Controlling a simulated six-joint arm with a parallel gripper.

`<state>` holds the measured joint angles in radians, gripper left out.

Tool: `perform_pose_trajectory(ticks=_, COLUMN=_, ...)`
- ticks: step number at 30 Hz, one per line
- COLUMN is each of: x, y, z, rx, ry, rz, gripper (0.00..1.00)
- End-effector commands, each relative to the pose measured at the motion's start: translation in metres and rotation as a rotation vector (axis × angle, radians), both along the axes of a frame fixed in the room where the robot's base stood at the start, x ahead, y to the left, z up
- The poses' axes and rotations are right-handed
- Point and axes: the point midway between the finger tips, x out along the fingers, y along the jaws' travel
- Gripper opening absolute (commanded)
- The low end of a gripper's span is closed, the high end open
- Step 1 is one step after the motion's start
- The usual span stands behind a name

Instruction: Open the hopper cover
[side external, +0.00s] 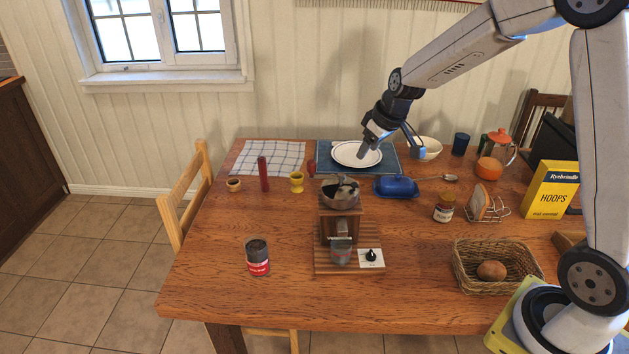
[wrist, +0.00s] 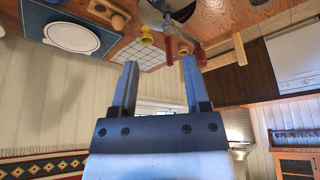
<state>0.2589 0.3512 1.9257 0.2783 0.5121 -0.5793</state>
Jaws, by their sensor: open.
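A wooden grinder (side external: 341,228) stands at the middle of the table. Its grey metal hopper (side external: 340,194) is on top, with a dark, shiny cover whose exact position I cannot make out. A red knob (side external: 311,168) shows at the hopper's upper left. My gripper (side external: 366,151) is open and empty, above and behind the hopper, in front of the white plate (side external: 357,154). In the wrist view my gripper (wrist: 159,62) has its two fingers apart with nothing between them. A grey metal part, probably the hopper, shows at the top edge there.
A yellow egg cup (side external: 296,182), a red mill (side external: 263,174) and a small wooden cup (side external: 234,185) stand left of the grinder. A blue butter dish (side external: 396,187) is close on its right. A can (side external: 257,257) stands front left. A wicker basket (side external: 497,266) stands front right.

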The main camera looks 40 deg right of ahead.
Motion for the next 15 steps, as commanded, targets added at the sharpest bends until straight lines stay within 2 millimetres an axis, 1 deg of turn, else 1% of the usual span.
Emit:
perform_pose_trajectory(ticks=1, x=0.001, y=0.0, z=0.009, rx=-0.002, ry=-0.004, rz=0.0, gripper=0.6)
perform_pose_trajectory(ticks=2, x=0.001, y=0.0, z=0.014, rx=-0.001, ry=-0.005, rz=-0.001, gripper=0.6)
perform_pose_trajectory(ticks=4, x=0.0, y=-0.005, z=0.008, rx=-0.016, ry=-0.013, rz=-0.013, gripper=0.6)
perform_pose_trajectory(ticks=11, x=0.002, y=-0.021, z=-0.002, rx=-0.074, ry=-0.07, rz=-0.05, gripper=0.6)
perform_pose_trajectory(ticks=15, x=0.003, y=-0.034, z=-0.009, rx=-0.121, ry=-0.123, rz=-0.076, gripper=0.6)
